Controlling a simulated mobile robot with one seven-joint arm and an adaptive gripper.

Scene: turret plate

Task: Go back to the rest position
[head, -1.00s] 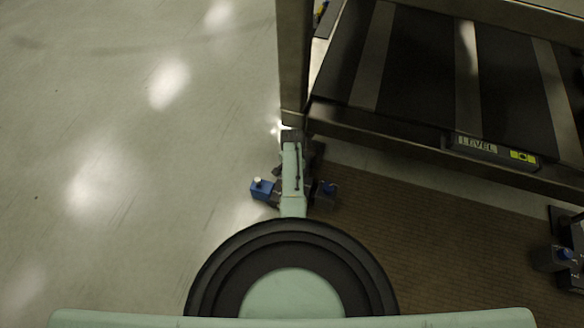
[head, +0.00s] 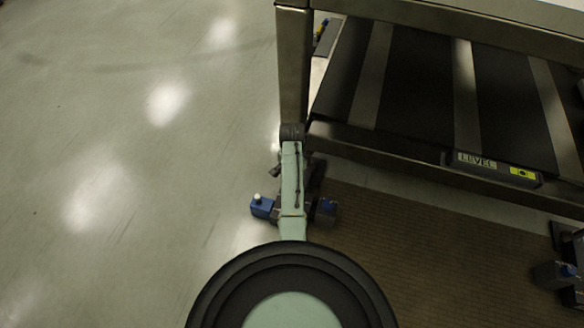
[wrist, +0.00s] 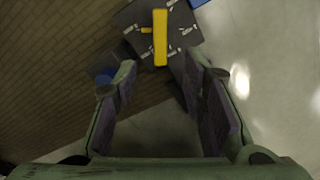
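In the wrist view my gripper (wrist: 164,88) is open. I cannot make out the gripper fingers in the head view.
A metal-framed bench (head: 294,70) with a dark lower shelf (head: 420,85) stands at the upper right. Low fixtures with blue parts sit near its post (head: 262,207) and at the right edge (head: 567,270). A brown mat (head: 430,240) lies below. The pale floor (head: 110,130) at left is clear.

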